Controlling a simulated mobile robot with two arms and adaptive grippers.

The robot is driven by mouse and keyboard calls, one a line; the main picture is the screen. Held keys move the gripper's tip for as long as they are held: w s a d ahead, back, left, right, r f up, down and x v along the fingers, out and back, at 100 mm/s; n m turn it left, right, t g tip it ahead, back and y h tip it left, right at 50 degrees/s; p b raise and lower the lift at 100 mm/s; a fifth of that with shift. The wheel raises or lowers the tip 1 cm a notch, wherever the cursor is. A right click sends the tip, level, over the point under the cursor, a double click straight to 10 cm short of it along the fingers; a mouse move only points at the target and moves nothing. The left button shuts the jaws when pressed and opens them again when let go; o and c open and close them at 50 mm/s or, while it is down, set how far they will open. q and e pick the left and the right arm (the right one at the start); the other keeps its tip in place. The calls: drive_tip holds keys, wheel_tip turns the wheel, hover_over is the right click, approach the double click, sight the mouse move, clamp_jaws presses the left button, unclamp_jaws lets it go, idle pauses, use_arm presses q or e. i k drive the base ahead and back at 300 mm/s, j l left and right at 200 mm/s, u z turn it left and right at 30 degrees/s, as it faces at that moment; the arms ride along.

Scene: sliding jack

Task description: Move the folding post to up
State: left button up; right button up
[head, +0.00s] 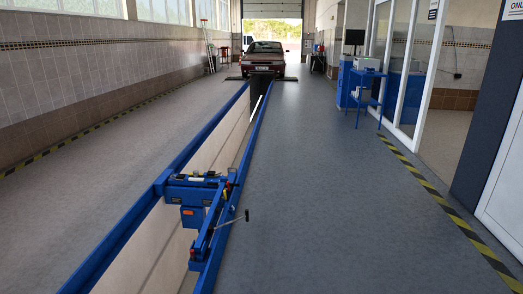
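The blue sliding jack (196,186) spans the long pit and rests on the two blue rails, in the lower middle of the head view. A slim blue bar (208,232) slants from the jack's right end down toward the right rail; it may be the folding post, but I cannot tell for sure. A thin lever with a dark tip (246,215) sticks out to the right of this bar. Small red and yellow parts sit at the jack's right end. A blue box hangs under the jack's middle. Neither of my grippers is in view.
The pit (150,245) lies open between the left rail (115,245) and the right rail (228,213). Grey floor (320,200) is clear to the right. A blue cart (366,90) stands at the right, and a dark red car (264,56) stands at the far end.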

sight(206, 230)
drive_tip(key=i+z, duration=0.1)
drive_tip(key=i, duration=1.9)
drive_tip(key=i+u, duration=0.1)
drive_tip(key=i, duration=0.4)
drive_tip(key=i+l, duration=0.15)
drive_tip(key=i, duration=0.35)
drive_tip(key=i+u, duration=0.15)
drive_tip(key=i, duration=0.35)
drive_tip(key=i+l+u, duration=0.1)
drive_tip(key=i, duration=0.4)
drive_tip(key=i+l+u, duration=0.4)
drive_tip(key=l, duration=0.15)
drive_tip(key=i+l+u, duration=0.2)
drive_tip(key=l, duration=0.15)
drive_tip(key=i+l+u, duration=0.25)
drive_tip(key=l+u, duration=0.1)
drive_tip(key=l, duration=0.25)
drive_tip(key=k+l+u, duration=0.1)
drive_tip(key=l, duration=0.2)
